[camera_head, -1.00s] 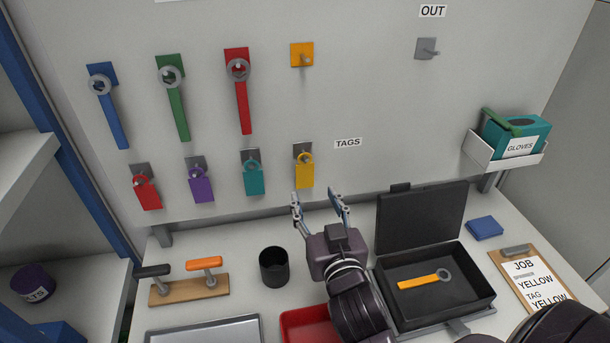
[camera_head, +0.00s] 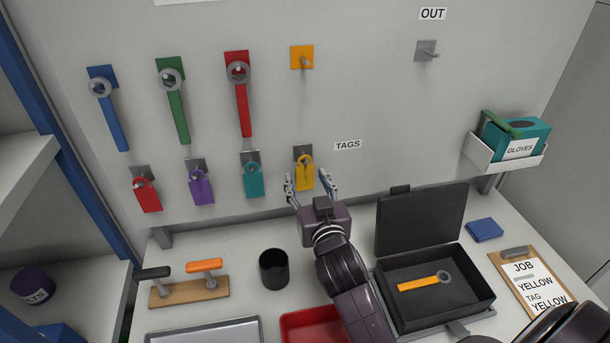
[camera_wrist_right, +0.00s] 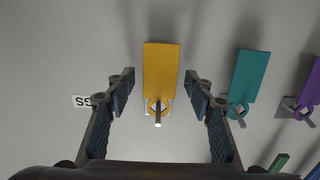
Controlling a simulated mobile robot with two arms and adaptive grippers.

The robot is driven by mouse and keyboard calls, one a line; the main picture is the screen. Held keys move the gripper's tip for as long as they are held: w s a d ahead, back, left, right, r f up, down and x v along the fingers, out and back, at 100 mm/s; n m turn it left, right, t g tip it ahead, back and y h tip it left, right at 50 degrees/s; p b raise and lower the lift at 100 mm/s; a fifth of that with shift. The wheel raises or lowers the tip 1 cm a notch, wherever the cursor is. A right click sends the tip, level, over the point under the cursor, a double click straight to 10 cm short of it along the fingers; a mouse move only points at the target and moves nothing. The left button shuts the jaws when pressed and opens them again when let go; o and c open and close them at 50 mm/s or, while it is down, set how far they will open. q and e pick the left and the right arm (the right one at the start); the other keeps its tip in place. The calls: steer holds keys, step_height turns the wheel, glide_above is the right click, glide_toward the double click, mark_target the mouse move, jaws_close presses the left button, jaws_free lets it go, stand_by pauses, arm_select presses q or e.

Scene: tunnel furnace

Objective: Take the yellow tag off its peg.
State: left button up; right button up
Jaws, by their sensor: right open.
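The yellow tag (camera_head: 305,173) hangs by its ring on a peg at the right end of the lower row on the wall board. In the right wrist view the yellow tag (camera_wrist_right: 161,72) lies between the fingers, with its peg (camera_wrist_right: 158,113) through the ring. My right gripper (camera_head: 308,187) is open just below and in front of the tag, one finger to each side. In the right wrist view neither finger of the gripper (camera_wrist_right: 162,88) touches the tag. My left gripper is not in view.
A teal tag (camera_head: 253,180) hangs close to the left of the yellow one, then a purple tag (camera_head: 201,189) and a red tag (camera_head: 147,195). Wrenches hang above. On the table are a black cup (camera_head: 273,268) and an open black case (camera_head: 476,307) holding a yellow wrench (camera_head: 423,283).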

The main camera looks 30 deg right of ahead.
steer(key=c, duration=1)
steer(key=shift+r, duration=0.15)
